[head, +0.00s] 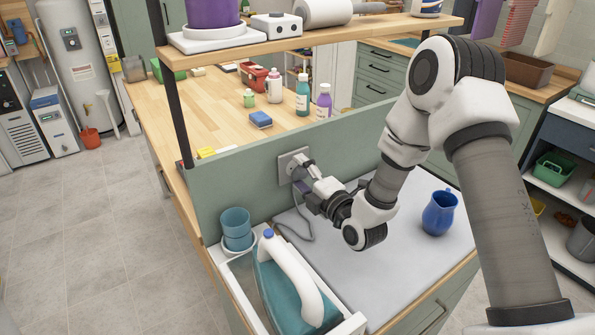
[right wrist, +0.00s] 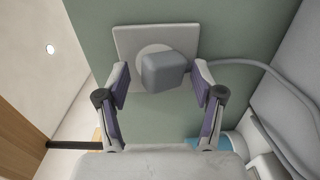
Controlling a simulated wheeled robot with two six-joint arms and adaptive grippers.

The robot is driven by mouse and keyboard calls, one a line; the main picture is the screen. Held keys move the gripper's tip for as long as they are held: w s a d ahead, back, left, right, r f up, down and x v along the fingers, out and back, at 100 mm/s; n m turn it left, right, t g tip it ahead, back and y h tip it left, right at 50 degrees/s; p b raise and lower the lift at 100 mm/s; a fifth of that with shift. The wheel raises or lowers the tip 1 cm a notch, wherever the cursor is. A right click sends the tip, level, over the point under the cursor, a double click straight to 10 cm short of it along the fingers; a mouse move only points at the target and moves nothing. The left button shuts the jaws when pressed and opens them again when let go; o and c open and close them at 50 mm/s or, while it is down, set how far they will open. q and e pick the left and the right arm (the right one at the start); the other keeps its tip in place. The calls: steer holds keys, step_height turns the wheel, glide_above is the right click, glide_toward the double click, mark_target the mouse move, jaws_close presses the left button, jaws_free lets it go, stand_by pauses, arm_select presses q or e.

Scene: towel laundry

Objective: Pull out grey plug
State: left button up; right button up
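The grey plug (right wrist: 166,72) is a rounded block seated in a pale square wall socket (right wrist: 124,38) on the green upright panel. In the head view the plug (head: 297,174) is partly hidden by my right gripper (head: 307,171). My right gripper also shows in the right wrist view (right wrist: 160,72), open, with one finger on each side of the plug. A gap shows on the plug's left; its right side is close to the other finger, and I cannot tell if they touch. A grey cord (head: 303,222) hangs below the socket. My left gripper is not in view.
A blue jug (head: 439,213) stands on the pale board (head: 352,254) right of my arm. An iron (head: 290,275) in a white tray and blue cups (head: 236,225) stand left. Bottles stand on the wooden counter (head: 190,105) behind the panel; a shelf runs above.

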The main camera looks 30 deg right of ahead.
mark_target(302, 176)
steer(key=shift+f, duration=0.3)
stand_by(0.5)
jaws_close()
steer(key=shift+s, duration=0.1)
steer(key=shift+s+d, duration=0.25)
steer(key=shift+s, duration=1.2)
steer(key=shift+s+d, duration=0.2)
steer(key=shift+s, duration=1.25)
steer(key=shift+o, duration=1.4)
jaws_free()
